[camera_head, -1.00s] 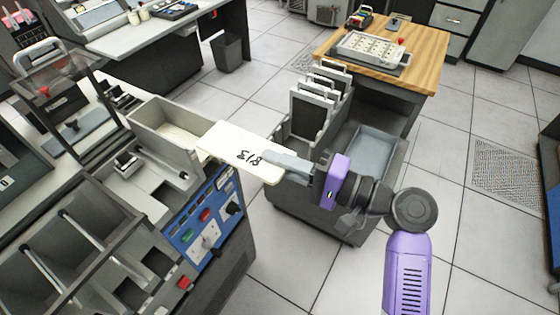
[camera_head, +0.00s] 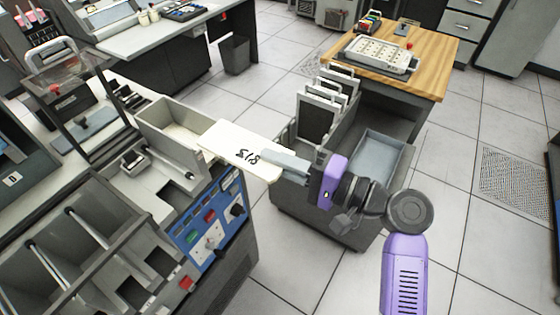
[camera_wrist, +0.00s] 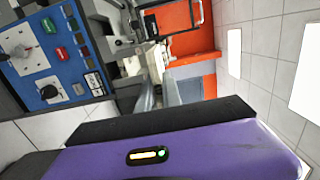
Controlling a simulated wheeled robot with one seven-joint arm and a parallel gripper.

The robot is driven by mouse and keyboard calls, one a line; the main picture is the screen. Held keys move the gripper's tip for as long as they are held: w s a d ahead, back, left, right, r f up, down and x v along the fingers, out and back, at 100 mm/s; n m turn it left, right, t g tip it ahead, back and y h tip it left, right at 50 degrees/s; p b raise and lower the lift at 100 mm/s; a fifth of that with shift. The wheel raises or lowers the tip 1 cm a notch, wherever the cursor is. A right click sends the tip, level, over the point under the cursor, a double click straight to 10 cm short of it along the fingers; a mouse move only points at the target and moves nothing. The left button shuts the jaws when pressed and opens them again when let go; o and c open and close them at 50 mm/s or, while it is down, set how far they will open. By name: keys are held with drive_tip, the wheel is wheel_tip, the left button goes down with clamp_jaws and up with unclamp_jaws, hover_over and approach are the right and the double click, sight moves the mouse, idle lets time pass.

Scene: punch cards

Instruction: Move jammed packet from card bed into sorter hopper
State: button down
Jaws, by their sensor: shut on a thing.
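My gripper (camera_head: 288,165) is shut on a flat cream packet (camera_head: 236,147) with dark handwritten marks. The packet is held level, sticking out to the left of the jaws. Its far left end is beside and above the right edge of an open beige box (camera_head: 185,120) on the grey machine, which looks like the hopper. I cannot tell whether it touches the box rim. The machine's recessed bed (camera_head: 150,185) lies in front of the box, with nothing of the packet on it. In the wrist view I cannot make out the packet clearly.
The machine's blue control panel (camera_head: 212,228) is below the packet; it also shows in the wrist view (camera_wrist: 50,70). A grey cart (camera_head: 330,215) with upright dividers (camera_head: 318,118) and a shallow tray (camera_head: 378,150) stands behind my gripper. A wood-topped table (camera_head: 425,75) is farther back. Floor is open at right.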

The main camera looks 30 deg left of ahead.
sight(237, 141)
idle(0.6)
drive_tip(key=shift+w+a+b, duration=0.2)
drive_tip(key=shift+a+b, duration=0.2)
drive_tip(key=shift+a, duration=1.85)
drive_tip(key=shift+a, duration=0.1)
drive_tip(key=shift+w+a+b, duration=0.2)
drive_tip(key=shift+a+b, duration=0.4)
drive_tip(key=shift+a, duration=1.55)
drive_tip(key=shift+a, duration=0.1)
drive_tip(key=shift+w+a+b, duration=0.15)
drive_tip(key=shift+a+b, duration=0.65)
drive_tip(key=shift+a, duration=1.35)
drive_tip(key=shift+w+a+b, duration=0.2)
drive_tip(key=shift+a+b, duration=0.8)
drive_tip(key=shift+a, duration=1.2)
